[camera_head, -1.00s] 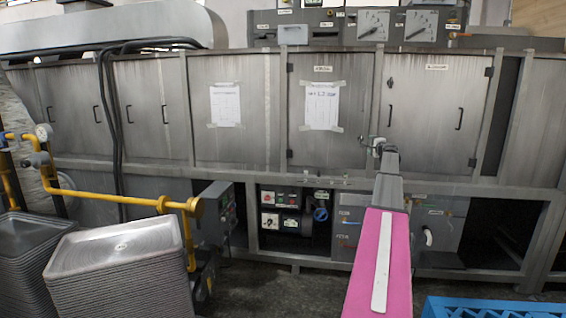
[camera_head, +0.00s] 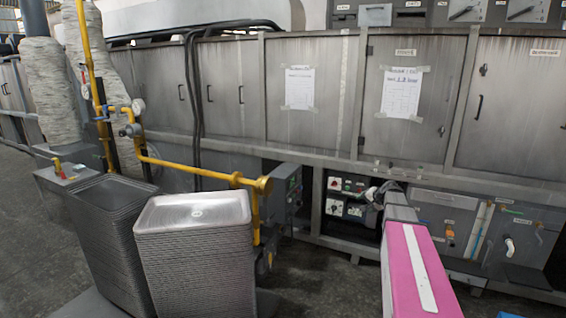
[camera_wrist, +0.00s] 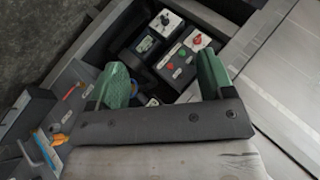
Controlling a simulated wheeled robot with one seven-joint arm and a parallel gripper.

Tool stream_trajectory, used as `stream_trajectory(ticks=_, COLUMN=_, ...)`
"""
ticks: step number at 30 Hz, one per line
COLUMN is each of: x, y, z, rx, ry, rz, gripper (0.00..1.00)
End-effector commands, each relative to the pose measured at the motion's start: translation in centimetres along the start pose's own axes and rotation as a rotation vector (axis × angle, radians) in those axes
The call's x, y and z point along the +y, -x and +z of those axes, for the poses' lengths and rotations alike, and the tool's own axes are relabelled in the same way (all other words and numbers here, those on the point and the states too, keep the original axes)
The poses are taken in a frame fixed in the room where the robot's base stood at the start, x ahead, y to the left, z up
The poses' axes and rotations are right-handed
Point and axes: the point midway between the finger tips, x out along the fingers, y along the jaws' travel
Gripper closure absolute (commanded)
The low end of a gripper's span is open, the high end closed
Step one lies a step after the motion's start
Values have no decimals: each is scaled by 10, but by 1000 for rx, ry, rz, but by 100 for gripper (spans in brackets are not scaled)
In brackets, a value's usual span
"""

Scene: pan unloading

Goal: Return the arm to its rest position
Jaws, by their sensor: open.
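My arm reaches forward at the lower right of the head view, with a pink link nearest the camera. My gripper (camera_head: 377,191) is at its far end, small and partly hidden, in front of the lower part of the grey machine (camera_head: 330,95). In the wrist view my gripper (camera_wrist: 160,85) shows two green fingers spread wide apart with nothing between them. Behind the fingers are the machine's control boxes (camera_wrist: 186,62). No pan is in the gripper.
Two tall stacks of metal pans (camera_head: 195,212) stand at lower left. A yellow pipe (camera_head: 187,168) runs just behind them. A blue crate edge (camera_head: 508,315) shows at the bottom right. Open floor (camera_head: 335,275) lies between the stacks and my arm.

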Motion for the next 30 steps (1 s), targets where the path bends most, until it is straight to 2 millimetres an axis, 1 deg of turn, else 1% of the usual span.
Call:
stream_trajectory(ticks=1, x=1, y=-2, z=43, rx=-50, ry=43, rz=40, gripper=26)
stream_trajectory(ticks=2, x=3, y=-4, z=63, rx=-76, ry=69, rz=65, gripper=26)
stream_trajectory(ticks=3, x=5, y=-6, z=89, rx=-113, ry=104, rz=98, gripper=26)
stream_trajectory(ticks=5, x=10, y=-8, z=128, rx=-169, ry=158, rz=151, gripper=26)
stream_trajectory(ticks=6, x=14, y=-7, z=154, rx=-205, ry=196, rz=187, gripper=26)
stream_trajectory(ticks=8, x=20, y=-4, z=193, rx=-261, ry=255, rz=243, gripper=26)
stream_trajectory(ticks=9, x=25, y=-1, z=219, rx=-300, ry=295, rz=281, gripper=26)
stream_trajectory(ticks=11, x=33, y=6, z=256, rx=-357, ry=356, rz=340, gripper=26)
stream_trajectory(ticks=12, x=39, y=12, z=279, rx=-392, ry=397, rz=381, gripper=26)
stream_trajectory(ticks=15, x=53, y=29, z=327, rx=-470, ry=489, rz=472, gripper=26)
stream_trajectory(ticks=18, x=64, y=44, z=359, rx=-526, ry=561, rz=546, gripper=26)
stream_trajectory(ticks=21, x=71, y=54, z=376, rx=-559, ry=605, rz=592, gripper=26)
stream_trajectory(ticks=24, x=74, y=57, z=382, rx=-572, ry=624, rz=612, gripper=26)
stream_trajectory(ticks=30, x=74, y=57, z=382, rx=-572, ry=624, rz=612, gripper=26)
